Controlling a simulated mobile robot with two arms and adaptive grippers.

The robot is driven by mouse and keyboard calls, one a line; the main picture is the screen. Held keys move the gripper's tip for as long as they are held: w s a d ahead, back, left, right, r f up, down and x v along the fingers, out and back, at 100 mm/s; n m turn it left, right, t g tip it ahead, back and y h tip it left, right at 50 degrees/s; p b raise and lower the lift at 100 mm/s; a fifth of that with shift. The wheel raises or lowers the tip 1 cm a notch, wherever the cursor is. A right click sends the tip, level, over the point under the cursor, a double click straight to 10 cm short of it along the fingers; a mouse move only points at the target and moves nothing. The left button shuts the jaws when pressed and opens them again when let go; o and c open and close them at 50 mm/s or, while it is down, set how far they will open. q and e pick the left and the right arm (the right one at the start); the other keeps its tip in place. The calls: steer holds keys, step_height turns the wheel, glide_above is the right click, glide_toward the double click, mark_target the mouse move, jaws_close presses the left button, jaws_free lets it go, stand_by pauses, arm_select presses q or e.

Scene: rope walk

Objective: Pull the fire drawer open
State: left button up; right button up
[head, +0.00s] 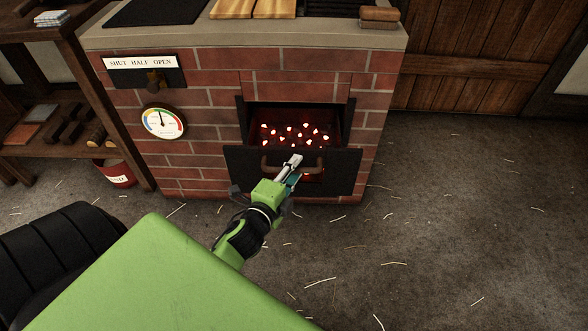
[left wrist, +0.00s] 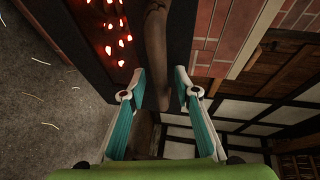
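The fire drawer (head: 340,172) stands out from the front of the brick stove, open, with glowing coals (head: 295,134) showing behind its black front. Its brown bar handle (head: 314,168) runs across that front. In the left wrist view the handle (left wrist: 156,45) passes between the two fingertips, and the coals glow to the left. The fingers hide a short part of the handle in the head view. My right gripper is not in view.
A red bucket (head: 115,173) stands left of the stove, by a wooden shelf (head: 108,105). A round gauge (head: 163,122) and a lever under a "SHUT HALF OPEN" plate (head: 140,63) are on the bricks. The floor in front and right is clear except for scattered straws.

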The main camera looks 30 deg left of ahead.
arm_select(q)
steer(key=v, duration=1.2)
stand_by(0.6)
